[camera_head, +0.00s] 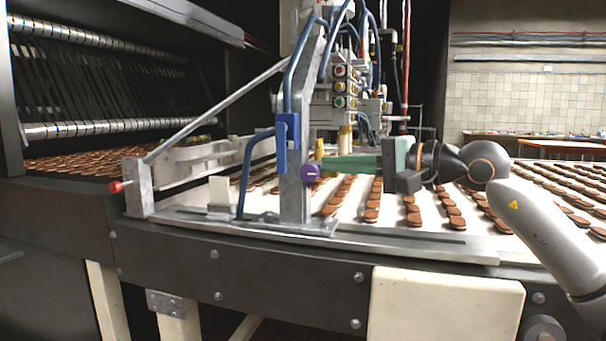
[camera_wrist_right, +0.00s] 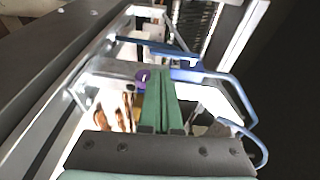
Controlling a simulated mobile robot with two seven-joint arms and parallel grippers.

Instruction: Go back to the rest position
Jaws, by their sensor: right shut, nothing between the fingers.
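My right gripper (camera_head: 326,166) comes in from the right in the head view, with its green fingers pointing left. The fingers are together with nothing between them. Their tips are close to a purple round knob (camera_head: 309,172) on an upright grey metal post (camera_head: 294,195). I cannot tell whether they touch it. In the right wrist view the green fingers (camera_wrist_right: 160,84) lie side by side, and the purple knob (camera_wrist_right: 142,75) is just left of their tips. My left gripper is not in view.
A white conveyor (camera_head: 345,213) carries rows of brown biscuits beneath my right arm. Blue pipes (camera_head: 243,180) and a blue handle (camera_head: 281,145) are on the post. A dark roller machine (camera_head: 100,130) stands at left. A red-tipped lever (camera_head: 117,187) sticks out at the conveyor's left end.

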